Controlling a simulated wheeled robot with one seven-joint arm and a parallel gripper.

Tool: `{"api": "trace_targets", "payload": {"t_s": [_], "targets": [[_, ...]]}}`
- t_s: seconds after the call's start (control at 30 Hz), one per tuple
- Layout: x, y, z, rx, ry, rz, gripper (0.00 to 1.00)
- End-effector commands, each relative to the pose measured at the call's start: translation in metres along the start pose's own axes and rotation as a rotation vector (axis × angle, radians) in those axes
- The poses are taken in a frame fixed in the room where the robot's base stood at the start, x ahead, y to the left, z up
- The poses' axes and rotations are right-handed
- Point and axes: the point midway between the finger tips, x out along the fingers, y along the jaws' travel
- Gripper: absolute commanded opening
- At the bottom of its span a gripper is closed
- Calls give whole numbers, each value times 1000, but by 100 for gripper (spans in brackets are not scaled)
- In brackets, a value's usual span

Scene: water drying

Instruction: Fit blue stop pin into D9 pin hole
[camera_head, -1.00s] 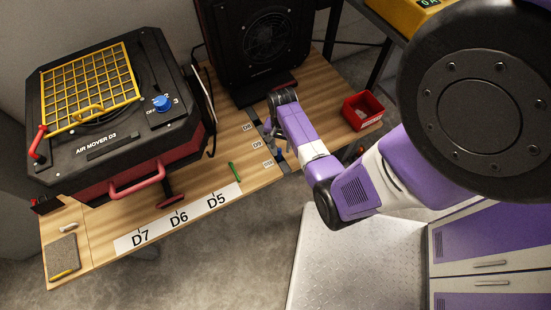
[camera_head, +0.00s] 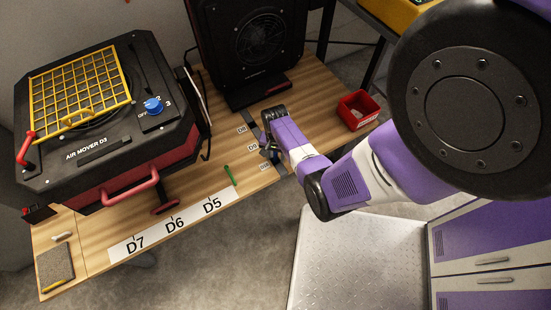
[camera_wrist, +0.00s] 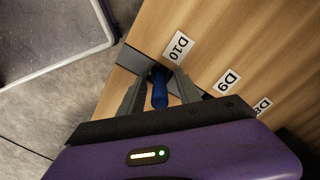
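The blue stop pin (camera_wrist: 159,88) stands upright at the dark strip (camera_wrist: 133,62), beside the D10 label (camera_wrist: 179,47) in the wrist view. My gripper (camera_wrist: 160,80) is open, with one finger on each side of the pin and a narrow gap visible on both sides. The D9 label (camera_wrist: 228,82) lies to the right of D10. The D9 pin hole is hidden behind my gripper.
A green pin (camera_head: 230,175) lies left of the strip. A red bin (camera_head: 358,110) stands to the right. A black air mover (camera_head: 252,45) is behind, and air mover D3 (camera_head: 110,130) stands left.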

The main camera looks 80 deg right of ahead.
Motion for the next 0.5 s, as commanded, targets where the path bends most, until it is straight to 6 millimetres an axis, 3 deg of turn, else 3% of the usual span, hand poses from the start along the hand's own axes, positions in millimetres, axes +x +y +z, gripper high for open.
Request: {"api": "trace_targets", "payload": {"t_s": [0.03,0.2,0.5], "targets": [[0,0,0,0,0,0,28],[0,0,0,0,0,0,0],[0,0,0,0,0,0,0]]}}
